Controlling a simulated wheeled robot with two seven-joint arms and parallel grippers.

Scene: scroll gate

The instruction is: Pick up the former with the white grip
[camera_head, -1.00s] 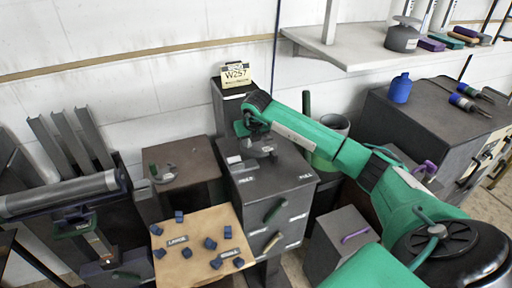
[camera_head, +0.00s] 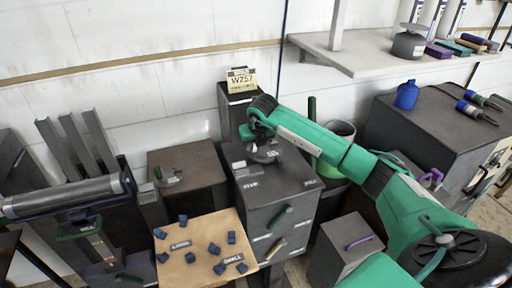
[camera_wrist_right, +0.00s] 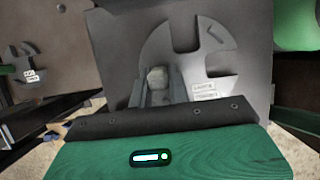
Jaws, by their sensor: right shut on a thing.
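My right gripper (camera_head: 262,150) is low over the top of the dark grey cabinet (camera_head: 285,184). In the right wrist view its fingers (camera_wrist_right: 157,88) are shut on a whitish grip (camera_wrist_right: 157,76). The grip stands in the middle of a round, notched grey former (camera_wrist_right: 207,46), which shows against the cabinet top; I cannot tell whether it is lifted. In the head view the gripper hides most of this former. Another former with a green grip (camera_head: 158,173) is on the brown box (camera_head: 195,170) to the left. My left gripper is not in view.
A tan board (camera_head: 205,262) with several blue blocks lies in front. A yellow W257 sign (camera_head: 241,81) stands behind the cabinet. A roller (camera_head: 65,196) is at the left.

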